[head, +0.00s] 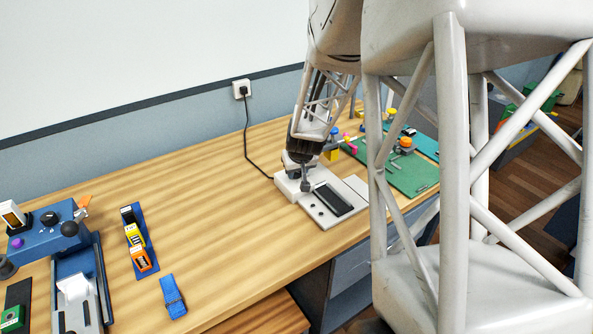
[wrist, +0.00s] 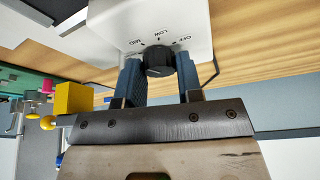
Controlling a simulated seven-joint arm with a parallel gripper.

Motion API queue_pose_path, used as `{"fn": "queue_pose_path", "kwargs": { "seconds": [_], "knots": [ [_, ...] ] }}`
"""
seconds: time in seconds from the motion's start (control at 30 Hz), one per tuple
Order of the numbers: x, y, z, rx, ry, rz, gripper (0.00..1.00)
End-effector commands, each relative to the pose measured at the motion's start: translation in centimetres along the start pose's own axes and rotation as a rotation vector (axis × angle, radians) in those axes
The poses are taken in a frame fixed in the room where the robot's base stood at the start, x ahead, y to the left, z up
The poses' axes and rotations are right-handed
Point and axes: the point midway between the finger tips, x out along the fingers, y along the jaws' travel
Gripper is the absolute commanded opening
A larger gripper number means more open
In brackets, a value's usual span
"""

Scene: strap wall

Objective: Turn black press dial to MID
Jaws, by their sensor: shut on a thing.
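The black press dial (wrist: 158,57) is on a white press housing (wrist: 150,20) printed OFF, LOW and MID in the wrist view. My gripper (wrist: 160,72) has its two blue-grey fingers on either side of the dial, shut on it. I cannot tell for certain which mark the dial points to. In the head view the white press (head: 344,216), with a dark plate on its base, stands on the wooden bench. My gripper (head: 300,162) reaches down to its back end there, hiding the dial.
A black cord runs from the press to a wall socket (head: 241,89). A yellow block (wrist: 74,98) stands near my gripper. A green mat (head: 412,178) with small parts lies right of the press. A blue device (head: 48,226) stands far left.

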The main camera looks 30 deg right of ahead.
Motion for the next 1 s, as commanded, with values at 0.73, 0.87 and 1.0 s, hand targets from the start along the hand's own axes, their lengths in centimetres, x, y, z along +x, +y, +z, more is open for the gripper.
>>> {"fn": "queue_pose_path", "kwargs": {
  "seconds": [0.73, 0.87, 1.0],
  "knots": [
    [-0.01, 0.03, 0.0, -0.022, 0.0, -0.009, 0.55],
    [-0.01, 0.02, 0.0, -0.022, 0.0, -0.009, 0.59],
    [-0.01, 0.02, 0.0, -0.022, 0.0, -0.009, 0.59]
  ]
}}
